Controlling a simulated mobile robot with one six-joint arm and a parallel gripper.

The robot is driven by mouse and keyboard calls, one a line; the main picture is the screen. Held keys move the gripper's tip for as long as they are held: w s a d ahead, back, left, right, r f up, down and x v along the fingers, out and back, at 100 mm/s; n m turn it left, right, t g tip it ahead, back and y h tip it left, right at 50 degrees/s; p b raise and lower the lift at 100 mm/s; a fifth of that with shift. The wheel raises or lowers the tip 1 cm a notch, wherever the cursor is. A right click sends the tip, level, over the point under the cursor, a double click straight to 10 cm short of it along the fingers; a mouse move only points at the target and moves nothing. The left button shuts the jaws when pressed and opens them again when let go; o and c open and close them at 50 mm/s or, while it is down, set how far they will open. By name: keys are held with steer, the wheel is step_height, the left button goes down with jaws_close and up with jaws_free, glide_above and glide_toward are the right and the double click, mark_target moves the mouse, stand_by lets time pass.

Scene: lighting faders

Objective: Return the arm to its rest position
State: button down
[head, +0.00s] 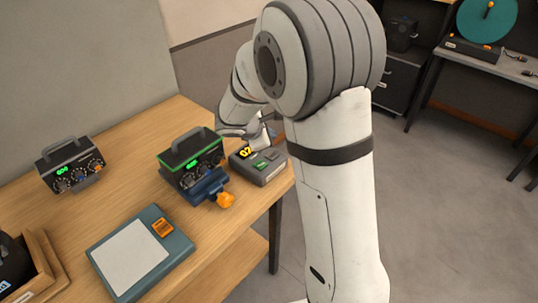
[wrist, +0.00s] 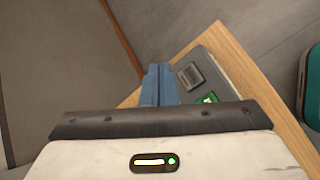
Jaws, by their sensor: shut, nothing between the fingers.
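My gripper (wrist: 158,68) shows in the wrist view as two blue fingers pressed together with nothing between them. In the head view my arm reaches over the right end of the wooden table, and the hand is just above and behind a small grey box (head: 262,174) with a yellow display and a green button. My own arm partly hides the hand, and the fingertips are not clear there. In the wrist view the grey box (wrist: 190,62) lies to the right of the fingers, partly hidden by the gripper body. I cannot tell whether the fingers touch it.
On the table (head: 128,130) stand a green-trimmed device (head: 190,158) on a blue clamp with an orange knob (head: 225,200), a grey device (head: 70,165), a teal pad (head: 140,255) and a wooden tray (head: 45,262). A side bench (head: 490,62) is at the back right. Floor between is clear.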

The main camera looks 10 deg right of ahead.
steer(key=shift+r, duration=0.1)
stand_by(0.4)
steer(key=s+d+r+m+g+y, duration=0.1)
steer(key=s+d+r+m+g, duration=0.3)
steer(key=s+m, duration=0.6)
steer(key=s+a+r+m+y, duration=0.2)
steer(key=s+m+y, duration=0.1)
steer(key=s, duration=0.6)
steer(key=s+a+r+m+y, duration=0.1)
steer(key=s+m, duration=0.3)
steer(key=s, duration=0.5)
steer(key=shift+a+r+t+y, duration=0.4)
steer(key=shift+a+y, duration=0.05)
steer(key=shift+y, duration=0.45)
